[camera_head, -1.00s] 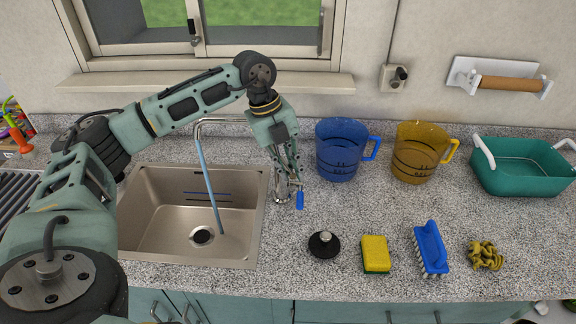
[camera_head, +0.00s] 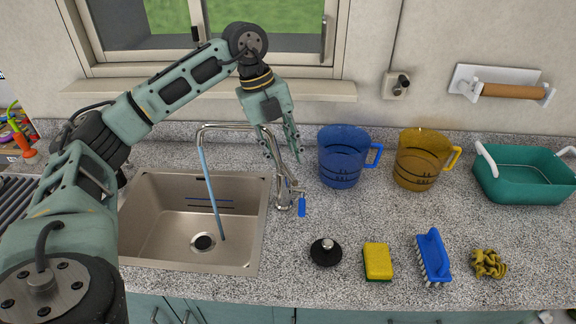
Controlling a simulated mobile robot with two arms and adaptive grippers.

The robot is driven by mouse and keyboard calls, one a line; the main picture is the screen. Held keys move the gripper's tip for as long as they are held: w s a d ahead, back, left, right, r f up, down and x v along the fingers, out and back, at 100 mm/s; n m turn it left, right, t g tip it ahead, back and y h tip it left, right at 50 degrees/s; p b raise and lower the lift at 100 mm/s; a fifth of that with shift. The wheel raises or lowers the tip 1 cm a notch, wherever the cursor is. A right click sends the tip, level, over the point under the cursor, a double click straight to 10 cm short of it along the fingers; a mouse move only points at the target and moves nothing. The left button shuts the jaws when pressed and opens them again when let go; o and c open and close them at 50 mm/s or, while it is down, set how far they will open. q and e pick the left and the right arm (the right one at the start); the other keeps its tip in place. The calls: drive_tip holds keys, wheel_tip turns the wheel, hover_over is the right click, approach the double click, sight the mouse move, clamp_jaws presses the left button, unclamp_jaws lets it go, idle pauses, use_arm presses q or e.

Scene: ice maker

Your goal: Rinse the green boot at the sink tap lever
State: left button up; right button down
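I see no green boot in this view. My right gripper is not in view.
A blue jug (camera_head: 340,165), an amber jug (camera_head: 415,165) and a green tub (camera_head: 525,178) stand to the right. In front are a black stopper (camera_head: 326,252), a yellow sponge (camera_head: 377,260), a blue brush (camera_head: 433,255) and a yellow knotted thing (camera_head: 488,263).

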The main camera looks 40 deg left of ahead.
use_arm(q)
drive_tip(key=shift+v, duration=2.55)
